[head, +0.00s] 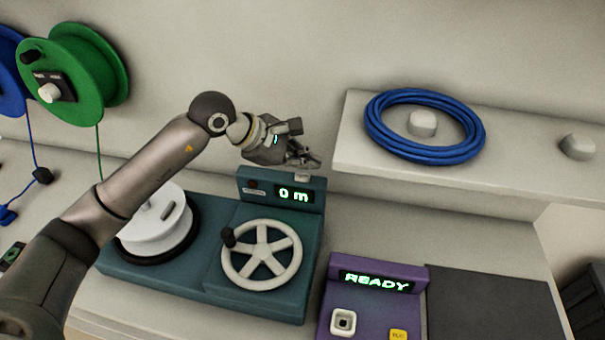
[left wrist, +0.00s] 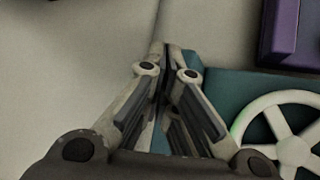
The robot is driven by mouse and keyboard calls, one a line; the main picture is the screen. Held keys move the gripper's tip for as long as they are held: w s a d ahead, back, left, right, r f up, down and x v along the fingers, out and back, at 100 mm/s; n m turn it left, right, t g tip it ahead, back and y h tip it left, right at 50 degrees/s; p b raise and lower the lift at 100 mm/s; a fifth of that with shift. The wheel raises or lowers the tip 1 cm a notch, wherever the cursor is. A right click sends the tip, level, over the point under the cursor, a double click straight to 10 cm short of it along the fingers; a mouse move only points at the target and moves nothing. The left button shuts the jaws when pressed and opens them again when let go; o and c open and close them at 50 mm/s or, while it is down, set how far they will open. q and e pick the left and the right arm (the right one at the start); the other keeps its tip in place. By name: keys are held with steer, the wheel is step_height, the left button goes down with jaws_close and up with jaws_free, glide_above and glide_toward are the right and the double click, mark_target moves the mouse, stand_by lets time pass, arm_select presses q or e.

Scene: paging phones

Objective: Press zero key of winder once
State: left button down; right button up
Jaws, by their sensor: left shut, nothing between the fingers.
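The teal winder (head: 215,285) stands on the table, with a white spool (head: 158,235) at its left and a white spoked handwheel (head: 262,255) on its right part. Its raised rear panel has a green display (head: 293,195) reading "0 m". A small pale key (head: 302,178) shows on top of that panel, partly hidden by my fingers. My left gripper (head: 314,163) is shut and empty, just above and behind the panel top; I cannot tell if it touches the key. In the left wrist view my closed fingertips (left wrist: 166,50) lie at the teal panel's edge, with the handwheel (left wrist: 292,145) at right.
A purple device (head: 375,290) reading "READY" stands right of the winder, beside a dark mat (head: 490,305). A blue cable coil (head: 425,155) hangs around a peg on a pale raised ledge (head: 360,120). A green reel (head: 90,75) is at the back left.

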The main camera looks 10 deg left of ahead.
mark_target(304, 179)
arm_select(q)
step_height(304, 179, up, 4)
steer(key=shift+r+p, duration=0.15)
steer(key=shift+p, duration=0.65)
steer(key=shift+a, duration=0.1)
